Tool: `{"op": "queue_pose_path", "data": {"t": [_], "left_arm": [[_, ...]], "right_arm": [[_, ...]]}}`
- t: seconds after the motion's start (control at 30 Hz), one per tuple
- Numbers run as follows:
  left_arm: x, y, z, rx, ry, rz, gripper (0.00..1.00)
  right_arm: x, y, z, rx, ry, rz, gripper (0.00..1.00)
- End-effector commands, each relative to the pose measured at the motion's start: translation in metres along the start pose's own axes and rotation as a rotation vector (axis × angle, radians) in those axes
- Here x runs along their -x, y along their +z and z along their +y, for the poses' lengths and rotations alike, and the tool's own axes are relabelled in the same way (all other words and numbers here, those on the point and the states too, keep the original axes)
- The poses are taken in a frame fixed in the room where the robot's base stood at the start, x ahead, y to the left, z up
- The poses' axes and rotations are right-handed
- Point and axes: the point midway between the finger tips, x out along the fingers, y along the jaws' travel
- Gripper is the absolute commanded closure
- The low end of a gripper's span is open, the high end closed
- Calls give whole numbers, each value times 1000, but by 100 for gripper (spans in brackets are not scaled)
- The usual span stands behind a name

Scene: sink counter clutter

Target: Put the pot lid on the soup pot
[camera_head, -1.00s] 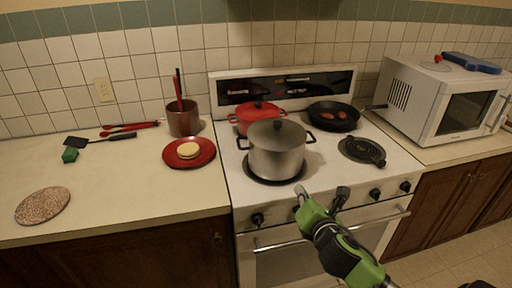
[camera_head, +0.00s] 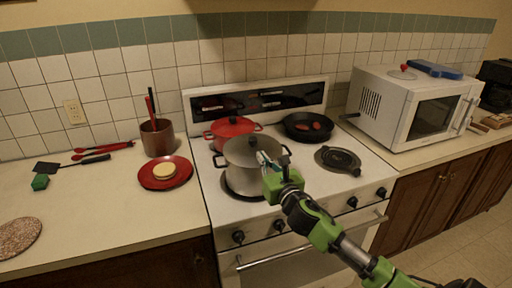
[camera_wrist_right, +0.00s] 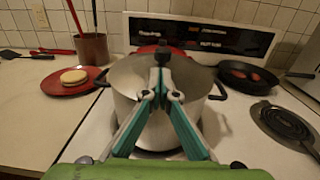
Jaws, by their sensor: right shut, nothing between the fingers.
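A silver soup pot (camera_head: 241,181) with two side handles stands on the front left burner. A grey pot lid (camera_head: 240,151) lies on its top; its dark knob shows in the wrist view (camera_wrist_right: 162,54), just past my fingertips. My right gripper (camera_head: 268,160) is over the front right of the pot in the head view, and its fingers hide part of the lid. In the wrist view its fingertips (camera_wrist_right: 161,78) are together with nothing between them. I cannot tell whether they touch the knob. My left gripper is out of view.
A black pan (camera_head: 298,118) and a bare burner (camera_head: 338,158) are to the right, then a microwave (camera_head: 425,122). A red plate (camera_head: 150,180) and a utensil pot (camera_head: 157,140) are on the left counter.

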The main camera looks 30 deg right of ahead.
Motion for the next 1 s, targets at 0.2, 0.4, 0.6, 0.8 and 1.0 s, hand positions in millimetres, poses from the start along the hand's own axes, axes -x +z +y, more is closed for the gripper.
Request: {"op": "queue_pose_path", "data": {"t": [0.2,0.4,0.6,0.8,1.0], "left_arm": [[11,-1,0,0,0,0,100],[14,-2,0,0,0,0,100],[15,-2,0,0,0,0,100],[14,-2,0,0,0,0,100],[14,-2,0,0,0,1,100]], "right_arm": [[-36,2,0,-4,-2,1,100],[-52,0,0,-2,-1,2,100],[-57,-1,0,-1,0,1,100],[-57,-1,0,-1,0,1,100],[-65,-1,1,0,1,1,100]]}}
